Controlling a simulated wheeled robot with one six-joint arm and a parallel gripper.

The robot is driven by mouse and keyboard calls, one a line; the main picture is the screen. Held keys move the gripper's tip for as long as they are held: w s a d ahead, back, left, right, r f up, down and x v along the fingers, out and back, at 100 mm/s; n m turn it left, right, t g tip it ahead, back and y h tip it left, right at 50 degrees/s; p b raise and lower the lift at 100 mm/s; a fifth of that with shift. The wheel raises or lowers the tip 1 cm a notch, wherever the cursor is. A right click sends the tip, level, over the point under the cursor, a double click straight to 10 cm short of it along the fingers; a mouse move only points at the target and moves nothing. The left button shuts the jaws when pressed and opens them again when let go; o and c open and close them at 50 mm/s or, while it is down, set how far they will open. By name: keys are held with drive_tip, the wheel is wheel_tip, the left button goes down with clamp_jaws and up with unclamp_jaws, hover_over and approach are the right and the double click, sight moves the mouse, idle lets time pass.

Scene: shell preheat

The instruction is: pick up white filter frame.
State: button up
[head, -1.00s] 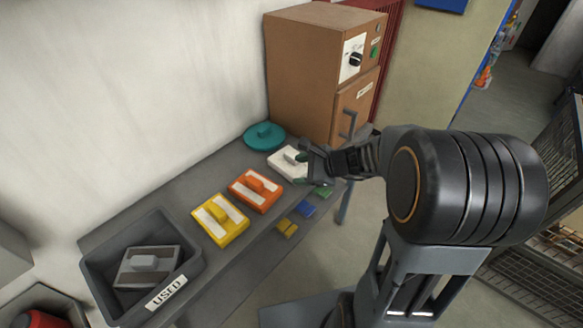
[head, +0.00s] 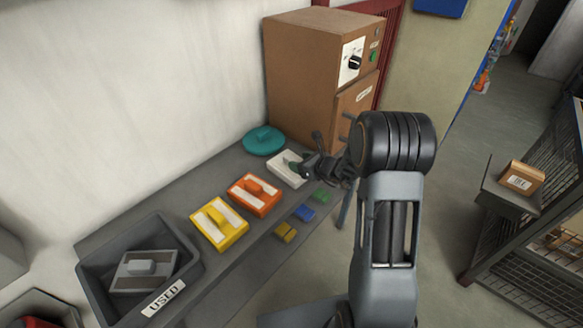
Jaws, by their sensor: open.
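The white filter frame (head: 284,166) lies flat on the grey bench, between the orange frame and the brown oven cabinet. My gripper (head: 304,167) is at its right end, with the fingers apart. The fingers and wrist cover the right part of the white frame. I cannot tell whether the fingers touch it or straddle its handle.
An orange frame (head: 244,203) and a yellow frame (head: 211,234) lie left of it. A teal round lid (head: 256,146) sits behind. The brown cabinet (head: 315,85) stands close by. A bin marked USED (head: 93,284) holds a grey frame (head: 136,281). Small coloured blocks (head: 305,212) line the front edge.

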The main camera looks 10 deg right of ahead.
sight(292, 159)
drive_tip(key=shift+p+x, duration=0.7)
drive_tip(key=shift+x, duration=2)
drive_tip(key=shift+d+r, duration=0.1)
drive_tip(key=shift+c, duration=0.3)
drive_tip(key=shift+w, duration=0.1)
clamp_jaws()
